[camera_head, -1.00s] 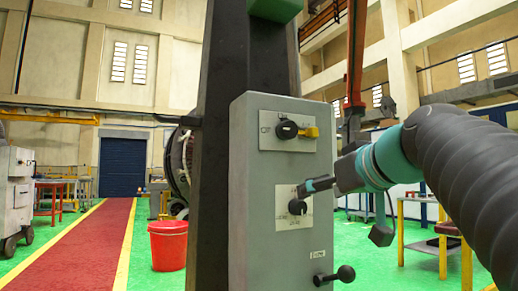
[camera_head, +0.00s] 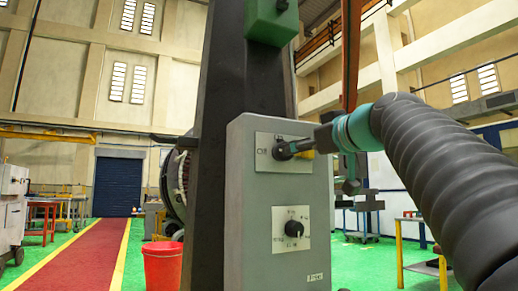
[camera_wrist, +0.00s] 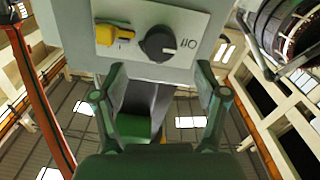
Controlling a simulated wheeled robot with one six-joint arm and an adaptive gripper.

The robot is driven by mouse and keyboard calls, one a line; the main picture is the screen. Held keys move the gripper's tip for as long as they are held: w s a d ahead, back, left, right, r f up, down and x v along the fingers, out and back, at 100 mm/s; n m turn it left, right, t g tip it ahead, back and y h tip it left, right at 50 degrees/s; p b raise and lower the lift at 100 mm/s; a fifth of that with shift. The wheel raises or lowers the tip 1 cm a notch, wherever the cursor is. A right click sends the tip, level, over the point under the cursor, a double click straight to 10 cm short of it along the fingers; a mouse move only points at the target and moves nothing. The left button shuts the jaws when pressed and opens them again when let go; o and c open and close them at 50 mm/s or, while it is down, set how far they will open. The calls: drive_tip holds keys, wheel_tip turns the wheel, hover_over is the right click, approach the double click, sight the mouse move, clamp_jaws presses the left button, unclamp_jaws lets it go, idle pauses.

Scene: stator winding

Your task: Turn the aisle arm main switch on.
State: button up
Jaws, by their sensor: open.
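The grey control box (camera_head: 238,215) stands on a dark column. Contact cannot be told.
A second black selector knob (camera_head: 294,228) is on the box's lower plate. A green box (camera_head: 272,20) is higher on the dark column (camera_head: 215,110). A red bucket (camera_head: 162,265) stands left of the box. The red aisle (camera_head: 85,260) is clear.

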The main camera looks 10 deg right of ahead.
drive_tip(key=p+x, duration=0.1)
drive_tip(key=x, duration=0.5)
drive_tip(key=shift+w, duration=0.3)
drive_tip(key=shift+a, duration=0.1)
drive_tip(key=c, duration=1.2)
